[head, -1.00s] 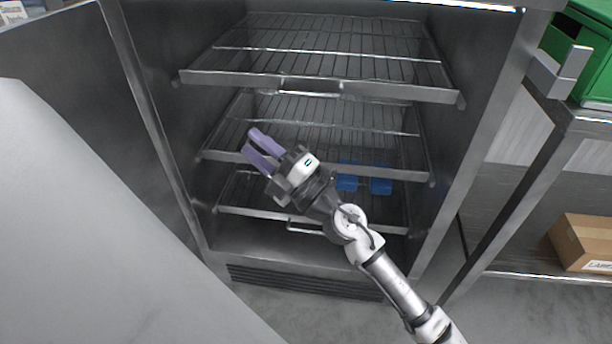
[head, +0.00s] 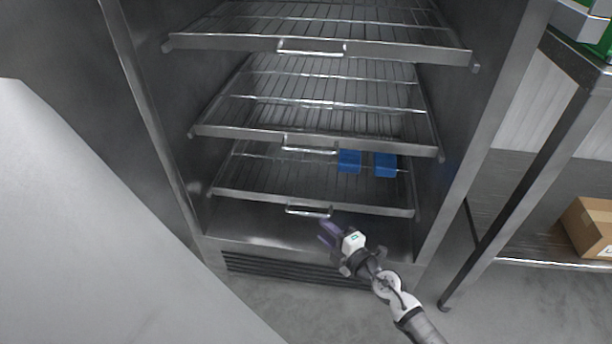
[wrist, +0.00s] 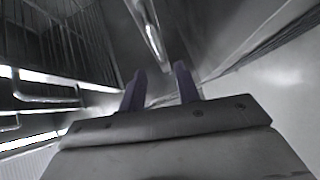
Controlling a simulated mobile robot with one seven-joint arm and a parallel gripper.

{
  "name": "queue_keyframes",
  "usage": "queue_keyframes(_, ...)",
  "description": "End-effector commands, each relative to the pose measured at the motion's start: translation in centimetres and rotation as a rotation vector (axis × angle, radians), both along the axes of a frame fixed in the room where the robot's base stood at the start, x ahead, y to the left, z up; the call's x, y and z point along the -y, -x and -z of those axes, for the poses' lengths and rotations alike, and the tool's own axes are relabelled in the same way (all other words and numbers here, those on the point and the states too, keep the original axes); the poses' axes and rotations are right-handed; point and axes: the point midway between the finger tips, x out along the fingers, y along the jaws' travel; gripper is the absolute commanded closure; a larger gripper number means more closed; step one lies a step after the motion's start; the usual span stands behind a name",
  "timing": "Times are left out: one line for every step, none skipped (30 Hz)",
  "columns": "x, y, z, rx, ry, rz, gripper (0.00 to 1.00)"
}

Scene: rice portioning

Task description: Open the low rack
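The low rack (head: 370,208) is the lowest wire shelf in the steel cabinet, and it appears pushed in. Its bar handle (head: 308,210) is at the middle of the front rail. My gripper (head: 326,229) is just below and slightly right of this handle in the head view. In the wrist view, the two purple fingers (wrist: 160,82) stand apart with nothing between them. A metal bar (wrist: 151,38), apparently the handle, lies ahead of the gap. I cannot tell whether the fingertips touch it.
A middle rack (head: 220,132) and an upper rack (head: 220,43) sit above, each with a front handle. Two blue items (head: 349,161) are inside the cabinet at low-rack height. A grey door (head: 60,220) fills the left. A cardboard box (head: 590,225) is on shelving at right. The floor in front is clear.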

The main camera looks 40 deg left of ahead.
Motion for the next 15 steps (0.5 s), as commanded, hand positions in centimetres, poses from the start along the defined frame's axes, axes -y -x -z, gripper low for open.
queue_keyframes(-1.0, 0.0, 0.0, 0.0, -0.001, -0.004, 0.68)
queue_keyframes(-1.5, -0.1, 0.1, 0.0, -0.001, -0.004, 0.68)
queue_keyframes(-2.0, -0.3, 0.2, 0.0, -0.001, -0.004, 0.68)
queue_keyframes(-2.5, -0.4, 0.2, 0.0, -0.001, -0.004, 0.68)
queue_keyframes(-3.0, -0.5, 0.3, 0.0, -0.001, -0.004, 0.68)
queue_keyframes(-3.6, -0.6, 0.4, 0.0, -0.002, -0.004, 0.68)
queue_keyframes(-4.1, -0.7, 0.4, 0.0, -0.002, -0.005, 0.68)
queue_keyframes(-4.5, -0.9, 0.5, 0.0, 0.0, -0.003, 0.68)
queue_keyframes(-5.1, -1.0, 0.6, 0.001, 0.0, -0.004, 0.68)
queue_keyframes(-5.5, -1.1, 0.7, 0.001, 0.0, -0.004, 0.68)
queue_keyframes(-5.9, -1.2, 0.7, 0.0, 0.0, -0.003, 0.68)
queue_keyframes(-6.4, -1.3, 0.8, 0.0, -0.002, -0.004, 0.68)
queue_keyframes(-6.8, -1.4, 0.9, 0.001, -0.001, -0.003, 0.68)
queue_keyframes(-7.1, -1.5, 0.9, 0.001, 0.0, -0.003, 0.68)
queue_keyframes(-7.5, -1.6, 1.0, -0.001, -0.001, -0.003, 0.68)
